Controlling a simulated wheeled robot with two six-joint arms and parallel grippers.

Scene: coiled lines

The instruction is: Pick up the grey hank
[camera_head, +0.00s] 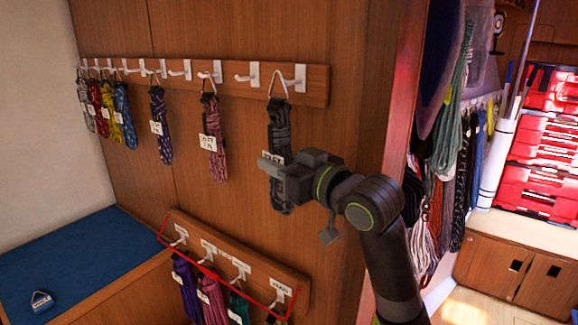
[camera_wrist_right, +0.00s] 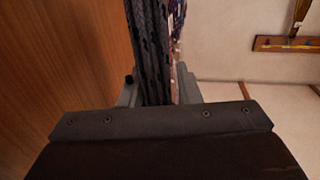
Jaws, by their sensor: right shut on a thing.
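The grey hank (camera_head: 279,125) hangs by a light loop from a white hook near the right end of the upper wooden rail. A white label on it is partly hidden by my gripper. My right gripper (camera_head: 270,166) is at the hank's middle, reaching in from the right. In the right wrist view the dark grey flecked cord (camera_wrist_right: 150,50) runs down between the two fingers (camera_wrist_right: 157,88), which are closed on it. The hank's lower end shows below the gripper. My left gripper is in neither view.
The upper rail (camera_head: 318,85) holds several other hanks to the left, with an empty hook just left of the grey one. A lower rail (camera_head: 240,252) with a red outline carries more hanks. A blue-topped bench (camera_head: 80,250) is at left; a doorway frame stands at right.

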